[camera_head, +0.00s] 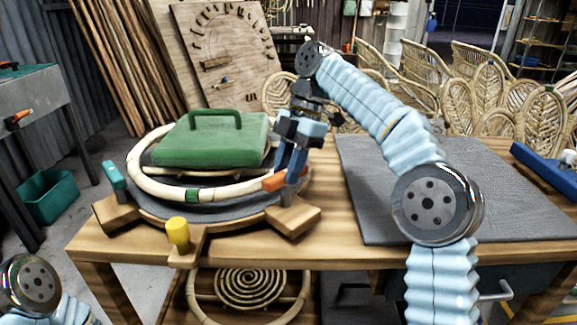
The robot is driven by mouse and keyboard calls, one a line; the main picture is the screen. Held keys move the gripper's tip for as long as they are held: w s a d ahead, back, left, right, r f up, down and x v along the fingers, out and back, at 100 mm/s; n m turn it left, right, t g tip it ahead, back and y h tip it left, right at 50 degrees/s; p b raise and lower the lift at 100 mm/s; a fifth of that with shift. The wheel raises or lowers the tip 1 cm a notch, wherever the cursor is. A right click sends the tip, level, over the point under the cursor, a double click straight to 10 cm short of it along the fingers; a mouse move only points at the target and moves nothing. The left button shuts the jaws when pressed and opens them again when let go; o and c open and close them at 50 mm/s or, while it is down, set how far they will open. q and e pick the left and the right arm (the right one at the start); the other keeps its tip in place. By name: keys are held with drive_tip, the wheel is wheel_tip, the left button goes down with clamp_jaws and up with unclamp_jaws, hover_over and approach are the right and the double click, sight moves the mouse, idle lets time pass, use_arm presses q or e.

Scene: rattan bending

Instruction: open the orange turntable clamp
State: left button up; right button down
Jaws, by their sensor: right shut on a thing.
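The orange clamp (273,183) sits at the right front of the round turntable (155,209), beside the rattan ring (150,190). My right gripper (286,172) reaches down to it from above and is shut on it; its fingers partly hide the clamp. A teal clamp (115,175) stands at the turntable's left and a yellow clamp (178,234) at its front. A green block with a handle (212,140) lies inside the ring. My left gripper is out of view; only part of that arm shows at the lower left.
The wooden table (335,235) carries the turntable, with a dark grey mat (500,190) to its right. A blue tool (545,163) lies at the table's right edge. A peg board (222,50) stands behind, and rattan chairs (480,70) fill the back right.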

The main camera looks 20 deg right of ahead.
drive_tip(key=shift+f+n, duration=0.2)
drive_tip(key=shift+n, duration=0.2)
drive_tip(key=c, duration=0.9)
unclamp_jaws()
drive_tip(key=shift+w, duration=0.1)
drive_tip(key=shift+r, duration=0.1)
